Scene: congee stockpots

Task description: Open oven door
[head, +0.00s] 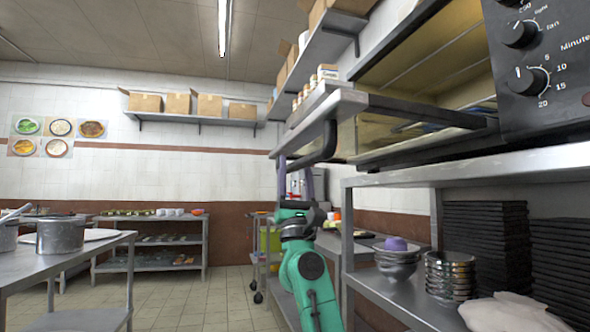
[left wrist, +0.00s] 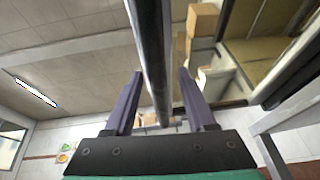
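The oven (head: 532,70) stands on a steel shelf at the upper right, with its knob panel facing me. Its yellowish inside shows. The oven door (head: 425,112) looks swung down and out, though its exact angle is hard to tell. Its dark bar handle (head: 329,143) sticks out to the left. My left gripper (head: 295,166), with purple fingers pointing up, is at the handle's near-left part. In the left wrist view the handle (left wrist: 152,55) runs between the two spread fingers (left wrist: 160,72), with a gap visible at least on the right side. My right gripper is not in view.
Below the oven, a steel shelf (head: 395,292) holds metal bowls (head: 450,275) and stacked black trays (head: 490,245). A wall shelf (head: 330,45) with boxes hangs above left of the oven. A table with pots (head: 60,235) stands at the left. The tiled floor between is clear.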

